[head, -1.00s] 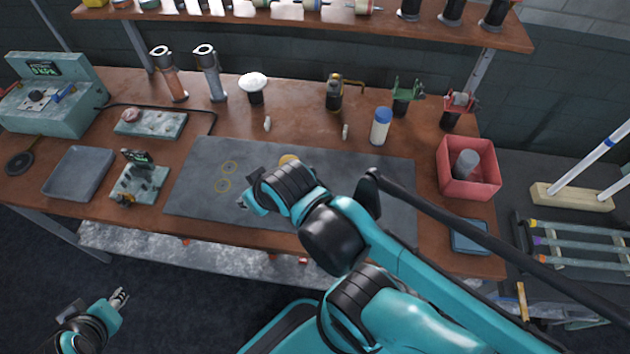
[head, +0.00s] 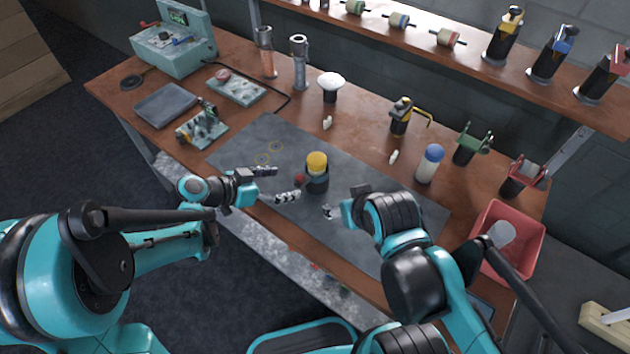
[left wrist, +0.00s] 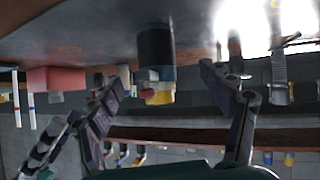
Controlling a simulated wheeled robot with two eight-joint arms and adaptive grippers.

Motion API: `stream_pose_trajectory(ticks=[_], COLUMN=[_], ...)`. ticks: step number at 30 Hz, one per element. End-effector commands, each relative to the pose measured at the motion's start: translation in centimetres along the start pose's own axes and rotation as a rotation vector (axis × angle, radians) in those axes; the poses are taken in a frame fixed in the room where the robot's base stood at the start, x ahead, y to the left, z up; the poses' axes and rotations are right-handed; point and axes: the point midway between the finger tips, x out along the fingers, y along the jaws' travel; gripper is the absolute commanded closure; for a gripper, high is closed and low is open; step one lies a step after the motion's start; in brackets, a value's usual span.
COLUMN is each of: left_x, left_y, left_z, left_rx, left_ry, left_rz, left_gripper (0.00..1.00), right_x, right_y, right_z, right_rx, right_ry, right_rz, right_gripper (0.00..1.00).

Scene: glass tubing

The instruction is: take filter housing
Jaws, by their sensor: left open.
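A dark cylinder with a yellow cap and a small red knob, which I take for the filter housing (head: 317,180), stands upright on the grey mat (head: 385,220). My left gripper (head: 281,184) is open just left of it, fingers pointing at it. In the upside-down left wrist view, the housing (left wrist: 156,58) shows between the spread fingers of the left gripper (left wrist: 165,80), with its cap hanging downward in the picture. No contact is visible. My right gripper (head: 338,212) is over the mat, right of and nearer than the housing; its opening is mostly hidden.
A blue-capped white bottle (head: 430,163), a black holder with a yellow handle (head: 402,117) and a white-topped item (head: 330,87) stand behind the mat. A red bin (head: 530,245) is at the right. A grey tray (head: 167,104) lies left. The mat's left part is clear.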

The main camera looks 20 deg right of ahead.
Motion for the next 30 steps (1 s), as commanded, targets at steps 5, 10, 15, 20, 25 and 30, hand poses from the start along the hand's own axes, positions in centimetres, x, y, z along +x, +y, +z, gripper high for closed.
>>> stream_pose_trajectory(ticks=[5,10,15,20,25,30], left_x=[3.0,4.3,6.2,7.6,10.4,11.8], left_y=[0.3,0.7,0.8,0.7,0.5,0.7], left_z=[0.2,0.2,0.0,0.0,0.1,-0.3], left_rx=[0.124,0.171,0.174,0.172,0.174,0.171], left_ry=[0.109,0.152,0.154,0.153,0.152,0.152], left_rz=[0.078,0.103,0.105,0.104,0.105,0.102], left_gripper=[0.2,0.2,0.2,0.2,0.2,0.2], right_x=[0.2,0.3,0.8,1.2,2.1,2.3], right_y=[0.0,0.0,0.0,0.0,0.0,0.0], right_z=[0.1,0.2,0.6,0.9,1.5,1.6], right_rx=[0.0,0.0,0.0,0.0,0.0,0.0], right_ry=[0.0,0.0,0.0,0.0,0.0,0.0], right_rz=[0.0,0.0,0.0,0.0,0.0,0.0], right_gripper=[0.36,0.36,0.36,0.36,0.36,0.36])
